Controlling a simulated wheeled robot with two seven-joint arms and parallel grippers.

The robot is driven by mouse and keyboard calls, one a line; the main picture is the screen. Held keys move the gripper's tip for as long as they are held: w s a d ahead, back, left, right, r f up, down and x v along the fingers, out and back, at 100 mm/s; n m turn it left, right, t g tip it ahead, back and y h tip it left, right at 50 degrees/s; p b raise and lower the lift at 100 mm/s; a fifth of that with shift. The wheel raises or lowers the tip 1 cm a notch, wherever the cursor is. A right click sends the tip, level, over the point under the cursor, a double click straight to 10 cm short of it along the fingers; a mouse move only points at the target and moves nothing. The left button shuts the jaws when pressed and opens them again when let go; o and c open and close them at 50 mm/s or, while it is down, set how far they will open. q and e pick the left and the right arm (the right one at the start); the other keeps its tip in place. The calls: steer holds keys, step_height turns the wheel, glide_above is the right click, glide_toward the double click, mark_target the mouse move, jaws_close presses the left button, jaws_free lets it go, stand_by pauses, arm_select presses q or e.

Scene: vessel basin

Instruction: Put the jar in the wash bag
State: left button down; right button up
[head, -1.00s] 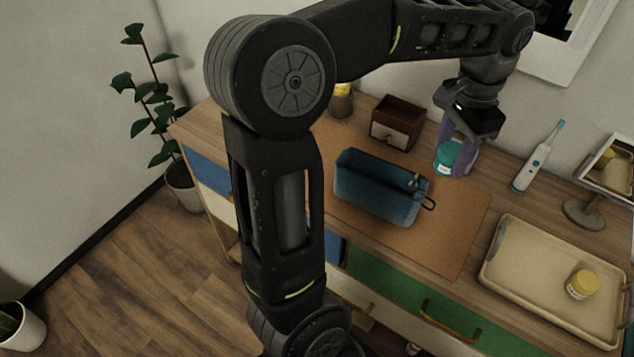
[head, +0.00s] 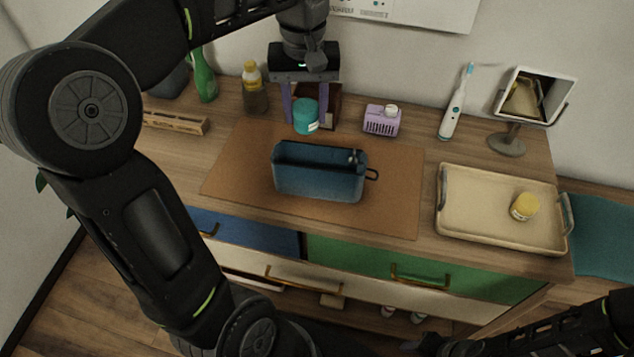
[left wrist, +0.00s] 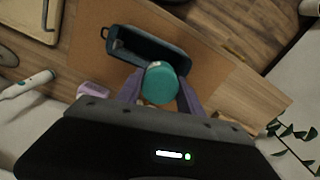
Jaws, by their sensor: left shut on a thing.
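The jar (head: 306,118) has a teal lid and sits between the purple fingers of my left gripper (head: 306,108), which is shut on it. The dark blue wash bag (head: 318,182) stands open at the top on the brown mat, with a loop at its right end. In the head view the jar is just behind the bag's back left part, not inside it. In the left wrist view the jar's lid (left wrist: 160,84) overlaps the edge of the bag (left wrist: 135,48). My right arm shows at the lower right; its dark end (head: 430,344) is too unclear to read.
The brown mat (head: 395,195) is clear around the bag. A wooden box (head: 329,100) stands behind the jar, a yellow-capped bottle (head: 254,90) to the left, a purple dispenser (head: 381,121) to the right. A tray (head: 465,222) holds a yellow-lidded jar (head: 524,206).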

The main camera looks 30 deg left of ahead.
mark_target(307, 132)
arm_select(q)
step_height(307, 132, down, 14)
steer(key=shift+r, duration=0.2)
steer(key=shift+f, duration=2.2)
steer(key=shift+f, duration=0.2)
steer(key=c, duration=0.7)
jaws_free()
steer(key=shift+c, duration=0.2)
steer(key=shift+r, duration=0.1)
step_height(307, 132, up, 12)
steer(key=shift+r+b, duration=0.15)
steer(key=shift+b, duration=0.15)
